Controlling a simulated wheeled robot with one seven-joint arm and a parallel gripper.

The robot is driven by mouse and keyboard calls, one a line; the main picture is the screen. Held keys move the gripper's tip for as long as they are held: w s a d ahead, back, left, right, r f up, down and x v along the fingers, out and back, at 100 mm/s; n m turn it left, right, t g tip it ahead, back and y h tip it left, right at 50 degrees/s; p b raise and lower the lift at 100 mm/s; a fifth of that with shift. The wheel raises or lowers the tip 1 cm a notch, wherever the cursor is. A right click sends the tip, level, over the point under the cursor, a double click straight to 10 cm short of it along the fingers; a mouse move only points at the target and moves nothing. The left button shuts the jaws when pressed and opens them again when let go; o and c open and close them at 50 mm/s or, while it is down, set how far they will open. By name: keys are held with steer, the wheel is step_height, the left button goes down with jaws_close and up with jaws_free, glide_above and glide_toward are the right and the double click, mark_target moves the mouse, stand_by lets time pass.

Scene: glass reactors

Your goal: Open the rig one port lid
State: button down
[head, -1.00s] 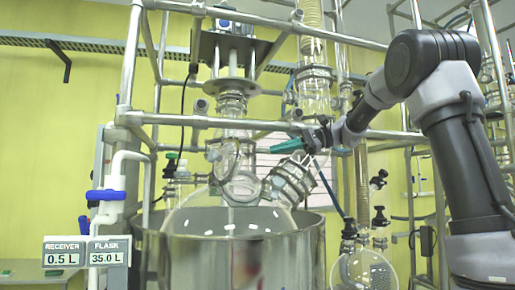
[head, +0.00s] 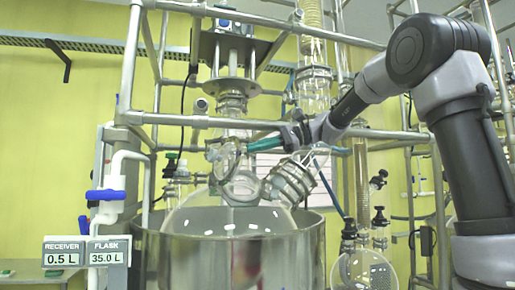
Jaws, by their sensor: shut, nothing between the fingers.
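The rig's large glass flask (head: 200,208) sits in a steel bath. Its port (head: 241,186) is a short glass neck near the flask's top centre. A round clear lid with a metal clamp (head: 222,153) stands tilted above and left of that port. I cannot tell how far the lid is open. My gripper (head: 252,146) has teal fingers that point left, with their tips close to the lid's right side. The fingers look shut and empty. I cannot tell whether the tips touch the lid.
A steel bath (head: 230,262) surrounds the flask. Metal frame bars (head: 180,120) cross just above my gripper. A clamped glass joint (head: 290,183) lies below and right of it. A round receiver flask (head: 364,272) hangs at the lower right.

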steer(key=s+a+r+m+t+h, duration=0.1)
steer(key=s+a+r+t+h, duration=0.1)
steer(key=s+a, duration=0.2)
steer(key=shift+a+m+t, duration=0.3)
steer(key=shift+a+t, duration=0.1)
steer(key=shift+a, duration=0.6)
